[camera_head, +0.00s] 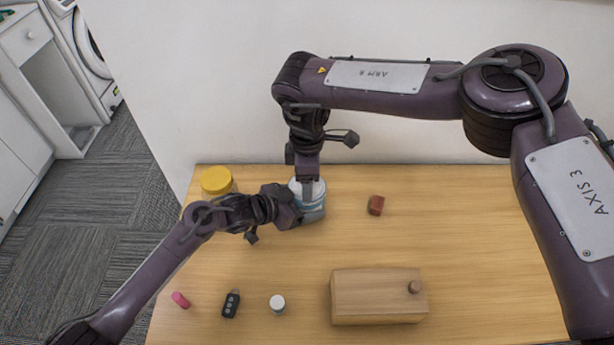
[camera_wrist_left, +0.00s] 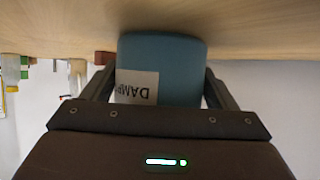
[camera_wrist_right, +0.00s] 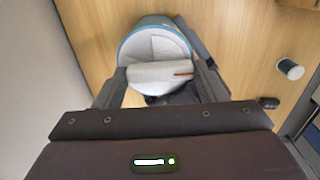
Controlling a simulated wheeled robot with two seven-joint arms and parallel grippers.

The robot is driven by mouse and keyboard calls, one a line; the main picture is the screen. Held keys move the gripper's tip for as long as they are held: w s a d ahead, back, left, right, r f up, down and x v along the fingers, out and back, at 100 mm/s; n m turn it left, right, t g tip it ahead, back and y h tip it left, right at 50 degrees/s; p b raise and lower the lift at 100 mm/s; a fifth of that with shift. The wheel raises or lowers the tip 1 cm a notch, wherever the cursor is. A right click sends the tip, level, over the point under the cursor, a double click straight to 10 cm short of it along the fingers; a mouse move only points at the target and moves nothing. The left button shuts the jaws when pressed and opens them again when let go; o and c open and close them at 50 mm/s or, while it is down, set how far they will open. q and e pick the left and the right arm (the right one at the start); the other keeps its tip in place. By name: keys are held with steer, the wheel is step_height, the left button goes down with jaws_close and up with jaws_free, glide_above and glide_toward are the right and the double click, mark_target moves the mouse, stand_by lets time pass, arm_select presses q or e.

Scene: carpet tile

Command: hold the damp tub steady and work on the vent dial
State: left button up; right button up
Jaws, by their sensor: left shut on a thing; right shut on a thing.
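The damp tub (camera_head: 315,212) is a blue round tub with a pale lid, upright near the table's back edge. In the left wrist view it (camera_wrist_left: 180,60) bears a white label reading DAMP, upside down in the picture. My left gripper (camera_head: 297,212) is shut on the tub's side, one finger on each side of it. The vent dial (camera_wrist_right: 160,72) is a pale raised bar across the lid, with an orange mark towards one end. My right gripper (camera_head: 307,188) reaches down from above and is shut on the dial. My grippers hide part of the tub in the head view.
A yellow-lidded jar (camera_head: 216,181) stands left of the tub, a red-brown block (camera_head: 376,205) to its right. In front are a wooden box (camera_head: 375,300) with a knob, a small white-topped jar (camera_head: 277,302), a black fob (camera_head: 231,303) and a pink item (camera_head: 180,299). A wall stands behind.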

steer(key=shift+n, duration=0.3)
steer(key=n, duration=0.5)
steer(key=shift+d, duration=0.15)
steer(key=n, duration=0.6)
steer(key=shift+w+d, duration=0.1)
steer(key=shift+w, duration=0.05)
arm_select(q)
steer(key=shift+f, duration=0.1)
arm_select(e)
steer(key=shift+n, duration=0.3)
steer(key=o, duration=1)
steer(key=shift+r, duration=0.15)
step_height(320, 180, up, 12)
